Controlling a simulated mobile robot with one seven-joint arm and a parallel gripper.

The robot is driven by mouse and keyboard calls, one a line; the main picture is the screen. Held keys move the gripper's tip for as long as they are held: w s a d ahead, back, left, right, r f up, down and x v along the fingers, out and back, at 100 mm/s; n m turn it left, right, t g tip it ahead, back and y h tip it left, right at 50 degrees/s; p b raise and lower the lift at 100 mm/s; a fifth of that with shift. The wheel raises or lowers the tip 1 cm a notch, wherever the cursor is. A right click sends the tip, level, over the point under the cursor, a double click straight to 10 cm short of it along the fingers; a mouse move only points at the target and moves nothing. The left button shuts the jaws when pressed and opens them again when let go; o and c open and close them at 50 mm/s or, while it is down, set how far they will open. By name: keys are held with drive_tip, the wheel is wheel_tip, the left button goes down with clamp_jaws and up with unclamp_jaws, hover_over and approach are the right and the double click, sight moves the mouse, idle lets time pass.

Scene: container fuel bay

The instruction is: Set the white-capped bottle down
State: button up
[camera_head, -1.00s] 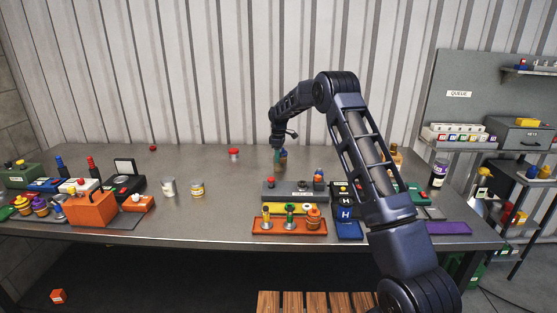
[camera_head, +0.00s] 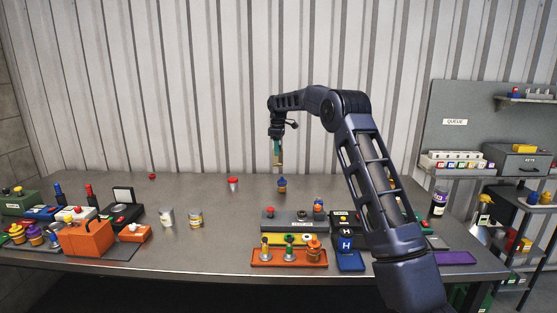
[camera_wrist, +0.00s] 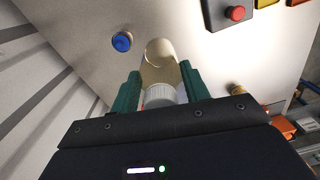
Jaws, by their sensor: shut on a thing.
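My gripper (camera_head: 278,150) points down over the back of the bench and is shut on the white-capped bottle. In the wrist view the bottle's white cap (camera_wrist: 160,94) is nearest the palm, between the two green fingers of my gripper (camera_wrist: 161,74). The pale, clear-looking body of the white-capped bottle (camera_wrist: 160,56) extends beyond the fingertips. In the head view the bottle (camera_head: 279,160) is small and partly hidden by the fingers; it looks upright and clear of the metal bench top (camera_head: 225,215).
A blue-capped bottle (camera_head: 282,185) stands just below my gripper; its cap also shows in the wrist view (camera_wrist: 121,42). A red-capped jar (camera_head: 233,184) stands left of it. A grey block (camera_head: 283,222) and an orange tray (camera_head: 262,261) lie nearer. The bench between has free room.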

drive_tip(key=shift+w+d+r, duration=0.1)
drive_tip(key=shift+d+r, duration=0.15)
drive_tip(key=shift+r, duration=0.1)
drive_tip(key=w+d, duration=0.2)
drive_tip(key=d, duration=1)
drive_tip(key=w+d, duration=0.2)
drive_tip(key=d, duration=0.9)
drive_tip(key=f, duration=1.9)
drive_tip(key=shift+s+d+f, duration=0.1)
drive_tip(key=shift+d+f, duration=0.15)
drive_tip(key=shift+f, duration=0.15)
drive_tip(key=o, duration=1.1)
